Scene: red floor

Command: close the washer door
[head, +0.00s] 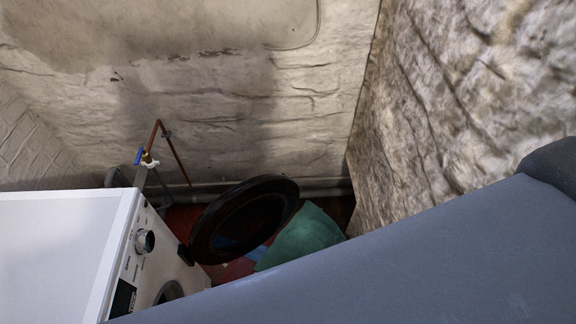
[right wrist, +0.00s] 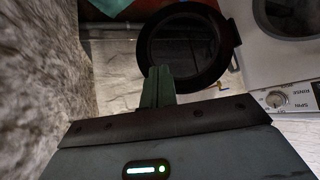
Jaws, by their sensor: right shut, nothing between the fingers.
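The white washer (head: 66,250) stands at the lower left of the head view. Its round black door (head: 245,222) is swung open to the right of the machine. In the right wrist view the door (right wrist: 183,45) appears at the top middle, with the washer's front (right wrist: 262,70) and knob to its right. My right gripper (right wrist: 158,72) is shut and empty, its fingertips over the lower left rim of the door in that view; I cannot tell whether they touch it. My left gripper is not in view. My grey arm hides the lower right of the head view.
A rough stone wall (head: 470,90) rises close on the right, and a whitewashed wall (head: 200,100) stands behind. A green cloth-like item (head: 301,238) lies on the red floor beside the door. A copper pipe with a blue-handled tap (head: 139,157) stands behind the washer.

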